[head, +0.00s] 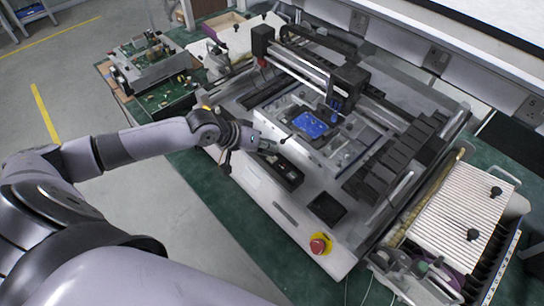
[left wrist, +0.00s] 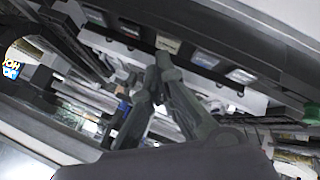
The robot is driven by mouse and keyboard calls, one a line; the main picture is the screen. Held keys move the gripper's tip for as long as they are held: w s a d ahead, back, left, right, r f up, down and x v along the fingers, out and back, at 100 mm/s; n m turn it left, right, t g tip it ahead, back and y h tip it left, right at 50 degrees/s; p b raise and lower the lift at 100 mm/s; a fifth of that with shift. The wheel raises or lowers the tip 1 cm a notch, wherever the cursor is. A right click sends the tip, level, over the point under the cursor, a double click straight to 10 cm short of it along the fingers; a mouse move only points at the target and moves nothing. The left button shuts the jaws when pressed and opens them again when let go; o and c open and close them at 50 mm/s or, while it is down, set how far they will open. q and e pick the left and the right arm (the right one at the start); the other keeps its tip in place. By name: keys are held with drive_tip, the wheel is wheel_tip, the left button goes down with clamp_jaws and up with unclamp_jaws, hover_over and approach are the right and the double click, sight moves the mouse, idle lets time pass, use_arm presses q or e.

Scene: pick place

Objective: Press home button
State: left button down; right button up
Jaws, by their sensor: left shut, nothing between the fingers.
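My left gripper (head: 276,147) reaches in from the left over the front of a large grey-white machine (head: 258,186). Its fingers are shut and empty. A dark button panel (head: 288,176) lies on the machine's front ledge, just below the gripper in the head view. In the left wrist view the closed fingertips (left wrist: 162,62) overlap the edge of this panel, close to a pale button (left wrist: 168,45) in a row of several. The labels are too small to read, so I cannot tell which is the home button. Contact cannot be made out. My right gripper is not in view.
A red emergency stop knob (head: 319,244) and a dark square plate (head: 327,208) sit further along the ledge. A blue board (head: 309,124) lies inside the machine under a dark gantry head (head: 347,84). Another device with a ribbed pale top (head: 463,215) stands at right.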

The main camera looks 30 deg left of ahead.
use_arm(q)
drive_tip(key=shift+f, duration=0.4)
idle(0.7)
drive_tip(key=shift+r, duration=0.1)
drive_tip(key=shift+r+p, duration=0.75)
drive_tip(key=shift+p, duration=0.2)
wheel_tip(320, 180, up, 5)
drive_tip(key=p, duration=0.5)
idle(0.4)
